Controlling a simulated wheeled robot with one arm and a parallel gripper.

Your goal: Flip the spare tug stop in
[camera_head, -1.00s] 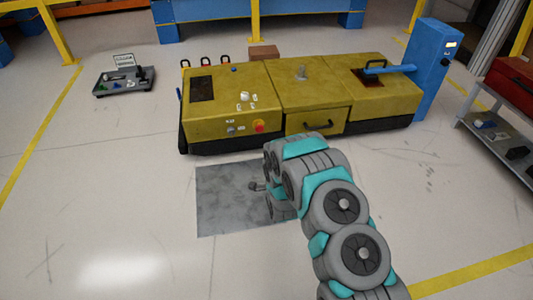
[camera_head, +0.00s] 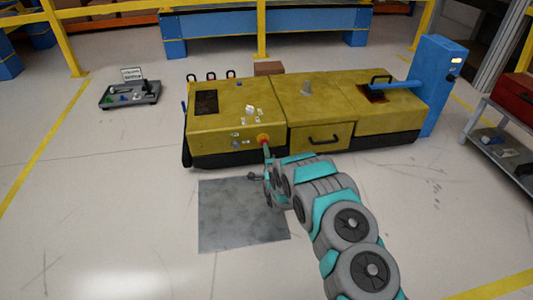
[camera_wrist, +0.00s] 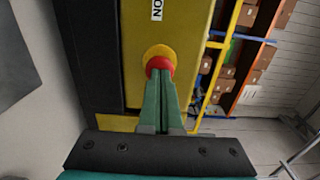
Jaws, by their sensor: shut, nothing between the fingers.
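The yellow tug (camera_head: 225,122) stands on the floor in the middle of the head view. A round red stop button in a yellow collar (camera_head: 262,138) sits on its front face, low on the left section. In the wrist view the red button (camera_wrist: 160,66) lies straight ahead, its lower part hidden by my fingertips. My gripper (camera_wrist: 160,76) is shut and empty, with its teal fingertips at the button. They look to be touching it or very close. In the head view my gripper (camera_head: 267,151) reaches the button from the front.
Small switches (camera_head: 235,140) sit left of the button. A drawer with a black handle (camera_head: 322,140) is to its right. A blue post (camera_head: 440,85) with an arm stands at the tug's right end. A dark grey floor plate (camera_head: 240,225) lies in front.

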